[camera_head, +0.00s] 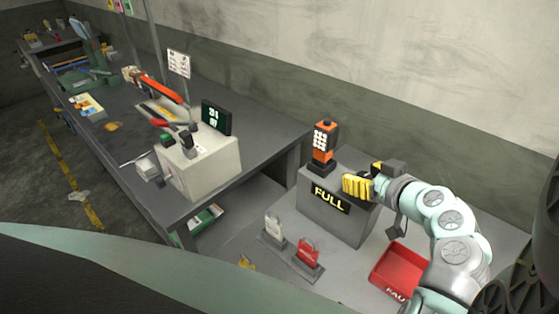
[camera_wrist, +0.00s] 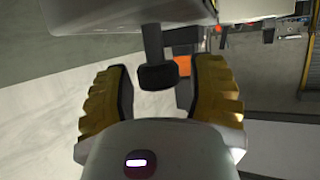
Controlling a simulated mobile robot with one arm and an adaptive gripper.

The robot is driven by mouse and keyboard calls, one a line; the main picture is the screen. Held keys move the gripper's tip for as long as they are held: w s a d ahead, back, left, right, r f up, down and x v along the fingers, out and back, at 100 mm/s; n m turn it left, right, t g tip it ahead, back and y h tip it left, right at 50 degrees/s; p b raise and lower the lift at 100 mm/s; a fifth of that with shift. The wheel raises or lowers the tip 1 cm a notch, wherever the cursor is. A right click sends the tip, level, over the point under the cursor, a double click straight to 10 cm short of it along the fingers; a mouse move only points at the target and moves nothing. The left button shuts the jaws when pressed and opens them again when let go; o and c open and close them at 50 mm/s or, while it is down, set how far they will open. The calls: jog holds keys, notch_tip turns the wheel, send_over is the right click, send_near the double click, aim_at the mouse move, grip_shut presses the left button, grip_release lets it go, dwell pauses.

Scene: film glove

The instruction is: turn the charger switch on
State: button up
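The charger is a grey box (camera_head: 335,212) with a lit yellow "FULL" sign, and an orange handset with pale keys (camera_head: 322,142) stands upright on it. My gripper (camera_head: 357,187), with yellow ribbed fingers, is at the upper right of this box in the head view. In the wrist view the fingers are spread apart. A dark lever with a square end (camera_wrist: 157,76), which looks like the switch, shows between them. No finger visibly touches it. Its position cannot be read clearly, and my gripper hides that part of the box in the head view.
A red tray (camera_head: 382,278) lettered "FAU..." lies below my arm. A white tag (camera_head: 273,227) and a red tag (camera_head: 308,253) stand in front of the charger. At left, a long dark workbench (camera_head: 262,127) holds a pale box with a green display (camera_head: 215,117) and several tools.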

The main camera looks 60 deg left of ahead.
grip_shut()
jog(key=shift+s+m+t, duration=0.15)
jog(key=shift+m+t, duration=0.35)
jog(key=shift+t, duration=0.1)
jog(key=shift+m+t+h+p, duration=0.3)
jog(key=shift+m+t+p, duration=0.15)
jog(key=shift+m+t, duration=0.4)
jog(key=shift+r+m+t+h+p, duration=0.2)
jog(key=shift+m+t+h+p, duration=0.1)
jog(key=shift+m+t+p, duration=0.45)
jog(key=shift+f+m+t+h+p, duration=0.15)
jog(key=shift+m+t+h+p, duration=0.15)
jog(key=shift+t+p, duration=0.25)
jog(key=shift+o, duration=1.1)
grip_release()
